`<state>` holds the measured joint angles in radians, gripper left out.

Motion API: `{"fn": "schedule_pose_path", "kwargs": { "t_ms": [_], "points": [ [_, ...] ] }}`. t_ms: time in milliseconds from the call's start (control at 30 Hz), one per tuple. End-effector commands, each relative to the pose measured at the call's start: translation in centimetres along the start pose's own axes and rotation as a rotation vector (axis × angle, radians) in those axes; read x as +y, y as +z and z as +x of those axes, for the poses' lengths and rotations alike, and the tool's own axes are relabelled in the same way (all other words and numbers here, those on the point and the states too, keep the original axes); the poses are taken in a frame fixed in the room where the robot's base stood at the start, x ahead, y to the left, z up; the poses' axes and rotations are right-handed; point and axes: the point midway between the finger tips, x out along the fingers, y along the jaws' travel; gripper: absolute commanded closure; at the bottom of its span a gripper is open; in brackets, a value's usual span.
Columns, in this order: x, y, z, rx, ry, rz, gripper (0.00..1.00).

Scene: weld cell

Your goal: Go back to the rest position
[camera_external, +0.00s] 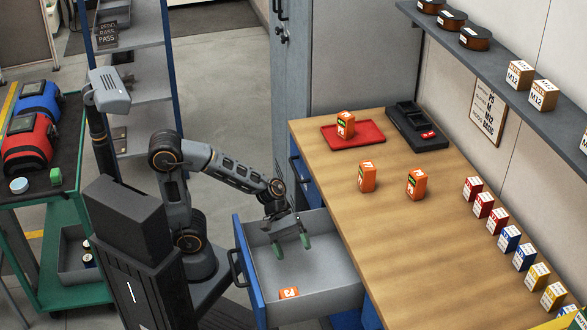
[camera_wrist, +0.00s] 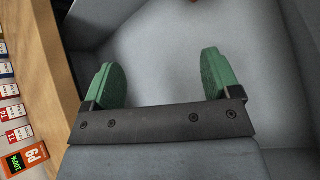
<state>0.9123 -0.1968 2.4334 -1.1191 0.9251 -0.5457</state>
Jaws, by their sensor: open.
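My gripper (camera_external: 291,243) hangs over the open drawer (camera_external: 325,277) below the workbench. Its two green-padded fingers are apart with nothing between them. In the wrist view my gripper (camera_wrist: 162,83) is open above the grey drawer floor (camera_wrist: 160,40). My arm reaches out from its base to the drawer, bent at the elbow. An orange box (camera_external: 288,293) lies in the drawer near its front, apart from the fingers.
The wooden bench top (camera_external: 390,230) holds two orange boxes, a red tray (camera_external: 335,138) with another orange box, a black device (camera_external: 418,127) and a row of small boxes. The drawer's blue front (camera_external: 246,272) is close to my arm.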

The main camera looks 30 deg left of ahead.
Motion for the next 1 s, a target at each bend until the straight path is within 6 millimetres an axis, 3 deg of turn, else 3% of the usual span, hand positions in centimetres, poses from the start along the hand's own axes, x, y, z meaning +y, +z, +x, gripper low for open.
{"fn": "schedule_pose_path", "kwargs": {
  "t_ms": [100,267,400,600,800,1000],
  "points": [
    [2.3,-4.3,-5.0,0.314,0.037,0.211,0.17],
    [5.3,-8.1,-12.4,0.685,0.070,0.458,0.17],
    [0.3,-12.7,-16.3,0.786,-0.082,0.484,0.17],
    [-8.1,-16.4,-21.8,0.858,-0.337,0.484,0.17],
    [-14.7,-17.2,-24.9,0.852,-0.526,0.453,0.17],
    [-17.4,-17.4,-25.6,0.835,-0.597,0.436,0.17]
  ]
}}
